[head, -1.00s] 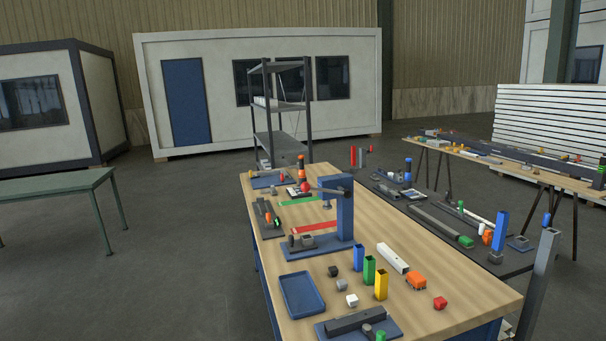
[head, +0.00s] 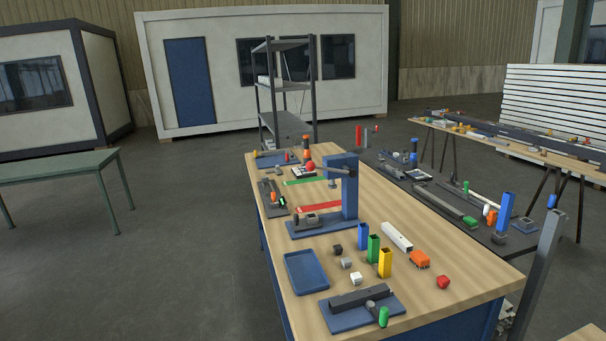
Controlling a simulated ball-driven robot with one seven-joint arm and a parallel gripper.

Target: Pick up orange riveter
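Several orange things are in the head view, and I cannot tell for sure which one is the riveter. An orange block-like piece (head: 419,259) lies near the right edge of the wooden workbench (head: 450,297). A small upright orange and dark thing (head: 307,147) stands at the bench's far end. A small orange piece (head: 273,198) sits among dark parts at the left edge. All are too small to make out in detail. My gripper is not in view.
On the bench are a blue press (head: 349,188), a blue tray (head: 305,271), upright blue, green and yellow tubes, and a dark bar fixture (head: 361,303) at the front. A green table (head: 70,166) stands left. Open floor (head: 190,260) lies between them.

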